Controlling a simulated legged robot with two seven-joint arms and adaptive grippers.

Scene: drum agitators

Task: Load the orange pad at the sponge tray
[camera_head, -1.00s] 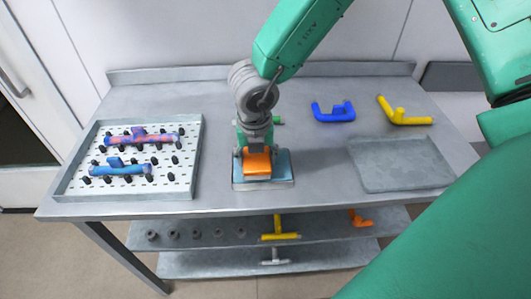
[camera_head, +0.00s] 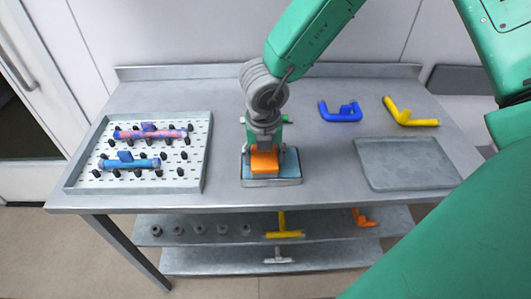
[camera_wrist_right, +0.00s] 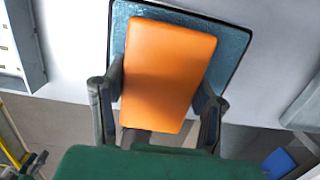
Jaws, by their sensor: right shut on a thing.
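The orange pad (camera_head: 264,161) is between the fingers of my right gripper (camera_head: 264,150). In the right wrist view the pad (camera_wrist_right: 168,72) fills the space between the two dark fingers of the gripper (camera_wrist_right: 158,108), which is shut on it. The sponge tray (camera_head: 272,182) is a shallow tray with a blue, wet-looking inside, on the table's middle front. It lies under the pad, and its blue inside (camera_wrist_right: 228,38) shows around the pad in the right wrist view. I cannot tell whether the pad touches the tray. My left gripper is not in view.
A pegged white tray (camera_head: 197,160) at the left holds two coloured agitators (camera_head: 150,133). A blue handle part (camera_head: 340,112) and a yellow one (camera_head: 408,113) lie at the back right. An empty grey tray (camera_head: 405,163) is at the right. Lower shelves hold several parts.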

